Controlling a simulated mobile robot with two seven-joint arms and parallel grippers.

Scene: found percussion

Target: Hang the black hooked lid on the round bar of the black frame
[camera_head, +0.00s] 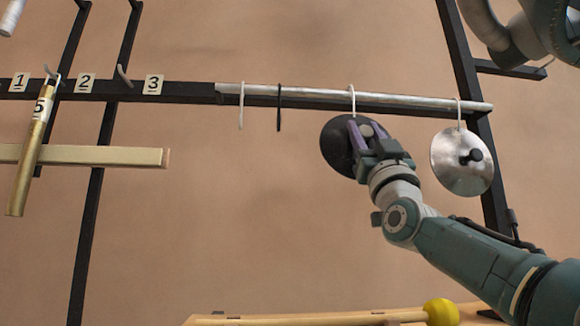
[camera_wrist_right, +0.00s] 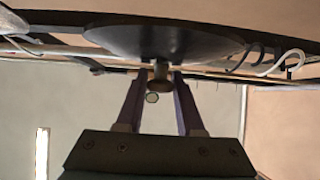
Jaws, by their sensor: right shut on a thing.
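The black lid (camera_head: 335,147) is a dark round disc below the silver round bar (camera_head: 310,93) of the black frame (camera_head: 190,94). A pale hook (camera_head: 352,104) runs up from the lid's top edge and appears to loop over the bar; I cannot tell whether it bears the weight. My right gripper (camera_head: 368,130) is in front of the lid, shut on its knob. In the right wrist view the knob (camera_wrist_right: 160,84) sits between the fingertips, under the lid (camera_wrist_right: 165,38). My left gripper is not in view.
A silver lid (camera_head: 455,168) hangs at the bar's right end. An empty white hook (camera_head: 240,106) and a black hook (camera_head: 279,108) hang left of the black lid. A brass tube (camera_head: 30,160) hangs far left. A yellow-headed mallet (camera_head: 441,312) lies below on wood.

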